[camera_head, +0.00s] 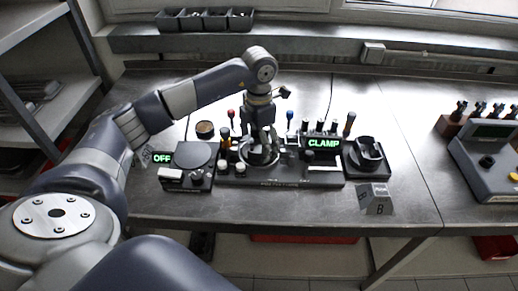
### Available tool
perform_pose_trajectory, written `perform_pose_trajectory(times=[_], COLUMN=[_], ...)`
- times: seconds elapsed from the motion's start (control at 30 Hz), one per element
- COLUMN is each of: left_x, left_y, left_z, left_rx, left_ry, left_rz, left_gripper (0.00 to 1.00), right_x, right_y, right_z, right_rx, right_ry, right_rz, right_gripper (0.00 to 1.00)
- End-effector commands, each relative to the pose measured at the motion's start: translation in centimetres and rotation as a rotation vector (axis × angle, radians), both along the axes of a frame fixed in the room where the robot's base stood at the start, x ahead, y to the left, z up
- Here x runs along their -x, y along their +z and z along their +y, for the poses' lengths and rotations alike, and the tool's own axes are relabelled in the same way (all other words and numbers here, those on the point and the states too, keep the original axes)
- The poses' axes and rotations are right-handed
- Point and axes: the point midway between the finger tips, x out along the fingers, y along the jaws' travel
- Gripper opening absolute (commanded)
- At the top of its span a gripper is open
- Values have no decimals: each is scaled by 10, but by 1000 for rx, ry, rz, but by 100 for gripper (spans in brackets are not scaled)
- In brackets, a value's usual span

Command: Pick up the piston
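My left gripper (261,146) points down over the middle of the workbench, at a round metallic part (258,157) in the central fixture (290,179). The fingers overlap this part in the picture. It is too small to tell whether they touch it or are shut. I cannot tell for certain which part is the piston. A dark cup-shaped part (369,150) stands in a black holder (366,171) at the right of the fixture. My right gripper is not in view.
A scale-like device (192,155) with an "OFF" display stands left of the fixture. A green "CLAMP" display (323,143) and several upright knobbed tools stand close around the gripper. A "B" sign (377,204) is near the front edge.

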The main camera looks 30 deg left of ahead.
Motion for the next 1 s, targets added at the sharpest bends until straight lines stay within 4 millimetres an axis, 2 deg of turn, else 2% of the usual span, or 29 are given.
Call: perform_pose_trajectory(times=[0.03,0.13,0.17,0.4,0.5,0.9,1.0], left_x=[0,0,0,0,-1,-1,-1], left_y=[0,0,0,1,8,81,93], left_z=[0,0,0,0,0,0,-1], left_rx=[0,0,0,0,1,1,1], left_ry=[0,0,0,0,0,-1,-1], left_rz=[0,0,0,-1,-4,-6,-4], left_gripper=[66,43,42,42,42,42,42], right_x=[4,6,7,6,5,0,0], right_y=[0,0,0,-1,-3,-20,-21], right_z=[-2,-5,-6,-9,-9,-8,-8], right_rx=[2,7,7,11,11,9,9], right_ry=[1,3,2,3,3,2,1], right_rz=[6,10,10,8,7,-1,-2], right_gripper=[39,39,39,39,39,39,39])
